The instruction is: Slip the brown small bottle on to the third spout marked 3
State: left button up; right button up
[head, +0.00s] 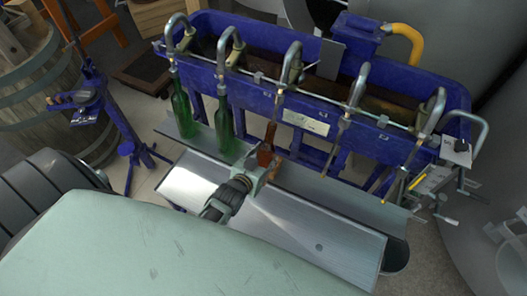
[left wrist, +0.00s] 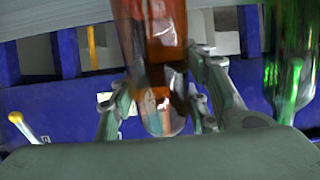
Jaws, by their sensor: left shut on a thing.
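The brown small bottle (head: 266,150) is upright or nearly so in the head view, with its neck near the lower end of the third spout (head: 291,68), counted from the left. I cannot tell whether the spout's tube is inside the neck. My left gripper (head: 262,170) is shut on the bottle from the front. In the left wrist view the brown bottle (left wrist: 155,40) is large and blurred between the fingers (left wrist: 165,105). Its far end is partly hidden. My right gripper is not in view.
Two green bottles (head: 182,108) (head: 225,125) stand on the bottle rest at the first two spouts, left of the brown one. The fourth spout (head: 358,85) and fifth spout (head: 435,108) have no bottles. The blue trough (head: 402,85) stands behind.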

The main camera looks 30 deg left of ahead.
aim_at(266, 146)
pick_arm(q)
jog(key=shift+w+a+r+p, duration=0.1)
jog(key=shift+w+r+p, duration=0.35)
jog(key=shift+r+p, duration=0.5)
jog(key=shift+w+d+r+p, duration=0.1)
jog(key=shift+w+r+p, duration=0.5)
jog(key=shift+r, duration=0.55)
jog(key=shift+w+a+r+p, duration=0.1)
jog(key=shift+w+r+p, duration=0.25)
jog(key=shift+r+p, duration=0.65)
jog(key=shift+w+f+b, duration=0.1)
jog(key=shift+f+b, duration=0.3)
jog(key=shift+b, duration=0.25)
jog(key=shift+w+a+f+t+b, duration=0.1)
jog(key=shift+w+f+t+b, duration=0.55)
jog(key=shift+b, duration=1.2)
jog(key=shift+w+f+t+b, duration=0.4)
jog(key=shift+w+t+b, duration=0.25)
jog(key=shift+b, duration=1.2)
jog(key=w+b, duration=0.1)
jog(key=b, duration=0.2)
jog(key=shift+w+f+t, duration=0.3)
jog(key=shift+w+t, duration=0.05)
jog(key=shift+t, duration=0.05)
jog(key=shift+s+f+b, duration=0.15)
jog(key=shift+f+b, duration=0.75)
jog(key=shift+f, duration=0.1)
jog(key=o, duration=1.5)
